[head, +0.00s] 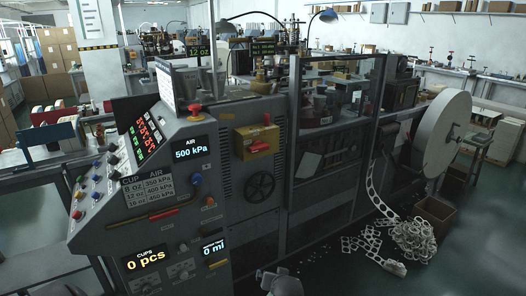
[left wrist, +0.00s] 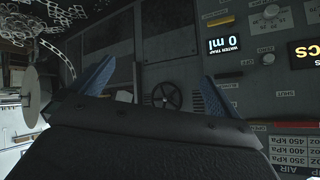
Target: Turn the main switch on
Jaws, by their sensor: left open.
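The forming machine's grey control cabinet (head: 190,225) fills the left middle of the head view. No readable label marks the main switch. A yellow box with a red part (head: 257,141) sits on the machine front, right of the air display. A red knob on a yellow base (head: 194,109) stands on top of the panel, and a blue knob (head: 196,179) is below the air display. My left gripper (left wrist: 157,72) is open and empty, its two blue-lined fingers apart. It faces the machine front, with a black handwheel (left wrist: 167,95) between the fingers in view.
The handwheel (head: 260,187) is below the yellow box. The water trap display (left wrist: 221,45) appears inverted in the left wrist view. A large white reel (head: 442,130) and a heap of punched strip (head: 412,238) are at the right.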

